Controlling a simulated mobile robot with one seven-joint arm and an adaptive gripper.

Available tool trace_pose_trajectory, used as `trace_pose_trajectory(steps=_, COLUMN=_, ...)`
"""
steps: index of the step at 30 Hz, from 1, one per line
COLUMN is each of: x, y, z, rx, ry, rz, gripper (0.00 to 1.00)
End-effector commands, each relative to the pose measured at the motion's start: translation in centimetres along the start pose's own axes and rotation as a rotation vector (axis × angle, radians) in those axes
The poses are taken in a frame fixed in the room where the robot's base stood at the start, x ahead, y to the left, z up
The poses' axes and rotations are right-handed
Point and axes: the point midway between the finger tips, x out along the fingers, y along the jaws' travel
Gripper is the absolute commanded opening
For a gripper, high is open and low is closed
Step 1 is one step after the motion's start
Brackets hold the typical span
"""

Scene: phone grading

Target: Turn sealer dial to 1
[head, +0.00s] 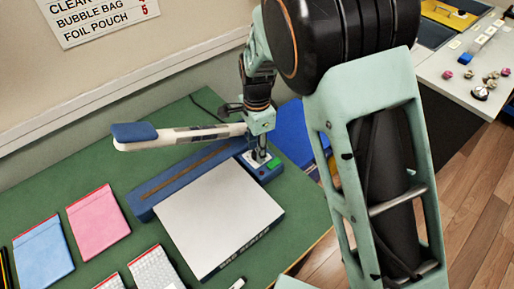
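The sealer (190,178) lies on the green table, with a long blue base and a raised white arm (190,138) that ends in a blue handle at the left. At its right end is a blue control box (270,174) with a small green patch. My gripper (259,156) points down right over this box, at or just above its top. The dial is not clearly visible; my gripper covers that spot. The fingers are too small and dark to show whether they are open, or whether they touch the dial.
A white plate (219,216) lies in front of the sealer. A blue pouch (42,254), a pink pouch (98,222) and white bubble bags (152,272) lie at the left. A wall sign (98,16) lists bag types with numbers. A second table (462,75) at the right holds several small items.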

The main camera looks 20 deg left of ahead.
Motion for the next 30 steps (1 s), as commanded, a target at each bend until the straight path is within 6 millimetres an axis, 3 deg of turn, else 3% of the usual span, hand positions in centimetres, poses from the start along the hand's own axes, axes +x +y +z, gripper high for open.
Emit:
trace_pose_trajectory(steps=11, x=0.71, y=-0.02, z=0.0, rx=0.0, ry=0.0, rz=-0.002, gripper=0.32)
trace_pose_trajectory(steps=20, x=0.68, y=-0.03, z=-0.01, rx=0.0, ry=0.0, rz=-0.002, gripper=0.0)
trace_pose_trajectory(steps=30, x=0.71, y=-0.04, z=-0.04, rx=-0.05, ry=0.0, rz=-0.002, gripper=0.0)
